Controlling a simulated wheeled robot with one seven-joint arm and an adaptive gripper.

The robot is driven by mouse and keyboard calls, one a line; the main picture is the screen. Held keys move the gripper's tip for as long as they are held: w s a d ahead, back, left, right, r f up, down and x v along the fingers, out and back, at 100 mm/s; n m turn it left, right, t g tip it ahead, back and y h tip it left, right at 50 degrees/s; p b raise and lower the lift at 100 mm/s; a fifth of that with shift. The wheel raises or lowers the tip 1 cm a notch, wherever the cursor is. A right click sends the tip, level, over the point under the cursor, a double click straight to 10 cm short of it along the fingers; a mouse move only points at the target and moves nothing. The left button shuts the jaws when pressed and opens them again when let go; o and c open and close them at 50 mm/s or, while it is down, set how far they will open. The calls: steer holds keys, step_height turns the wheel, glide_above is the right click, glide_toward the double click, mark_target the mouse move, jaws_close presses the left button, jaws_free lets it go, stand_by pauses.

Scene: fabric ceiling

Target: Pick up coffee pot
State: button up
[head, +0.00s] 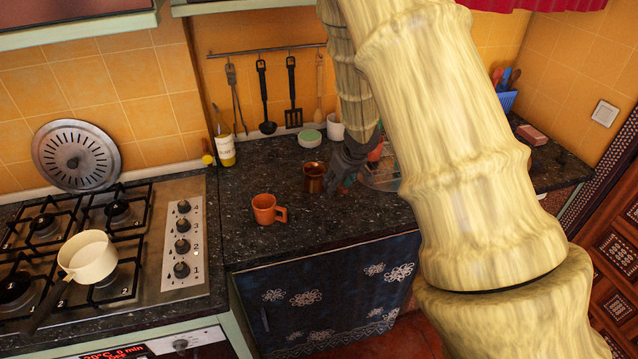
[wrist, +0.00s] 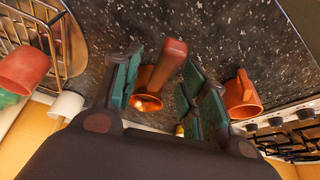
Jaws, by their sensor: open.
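The copper coffee pot (head: 313,178) stands on the dark speckled counter, right of the orange mug. In the wrist view the coffee pot (wrist: 147,101) shows between the fingers of my gripper (wrist: 160,82), with its reddish-brown handle pointing away from the gripper base. The fingers are open, one on each side of the pot; I cannot tell whether either touches it. In the head view my gripper (head: 347,168) is just right of the pot, and my arm hides part of the counter behind it.
An orange mug (head: 265,209) stands close by on the counter. A white pot (head: 88,256) sits on the stove at left. A bottle (head: 225,145), a green-lidded jar (head: 309,138) and a white cup (head: 335,128) stand near the wall. A wire rack (wrist: 50,40) holds a red cup (wrist: 24,70).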

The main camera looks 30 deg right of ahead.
steer(key=shift+x, duration=0.8)
steer(key=shift+c, duration=0.4)
jaws_close()
